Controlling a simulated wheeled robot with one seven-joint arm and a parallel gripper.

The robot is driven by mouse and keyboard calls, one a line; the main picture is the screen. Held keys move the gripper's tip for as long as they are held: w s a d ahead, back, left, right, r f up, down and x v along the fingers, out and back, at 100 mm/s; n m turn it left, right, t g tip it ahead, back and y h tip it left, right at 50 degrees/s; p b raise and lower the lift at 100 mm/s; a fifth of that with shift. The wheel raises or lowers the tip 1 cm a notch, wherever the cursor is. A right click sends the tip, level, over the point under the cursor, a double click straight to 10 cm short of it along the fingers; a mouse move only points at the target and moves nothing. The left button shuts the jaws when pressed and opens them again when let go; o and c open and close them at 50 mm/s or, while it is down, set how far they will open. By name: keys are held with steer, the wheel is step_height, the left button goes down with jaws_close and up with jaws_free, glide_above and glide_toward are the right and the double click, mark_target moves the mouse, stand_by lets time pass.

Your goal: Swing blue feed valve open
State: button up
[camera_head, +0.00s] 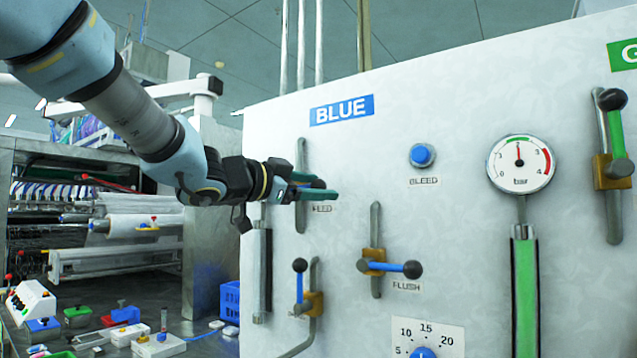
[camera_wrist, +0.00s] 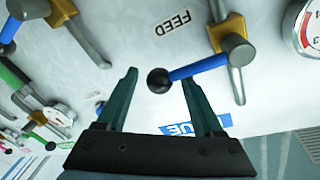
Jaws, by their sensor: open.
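The blue feed valve's lever shows in the wrist view as a blue handle (camera_wrist: 200,67) with a dark ball at its end and a brass body. It lies crosswise to its grey upright pipe (camera_head: 301,150). The FEED label is beside it. My gripper (camera_head: 326,187) is open in front of this valve, with its teal fingers pointing at the panel. In the wrist view, the ball lies between the fingertips of my gripper (camera_wrist: 158,77), and a gap shows on both sides. In the head view, my gripper hides most of the lever.
The flush valve's blue lever (camera_head: 395,268) sits below right, and another blue lever (camera_head: 299,280) sits below. A blue bleed button (camera_head: 422,155) and a gauge (camera_head: 520,163) are to the right. A green-handled valve (camera_head: 614,135) is at the far right. The panel (camera_head: 355,155) is flat.

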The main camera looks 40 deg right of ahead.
steer(key=shift+d, duration=0.5)
steer(key=shift+f, duration=0.15)
steer(key=c, duration=1)
jaws_close()
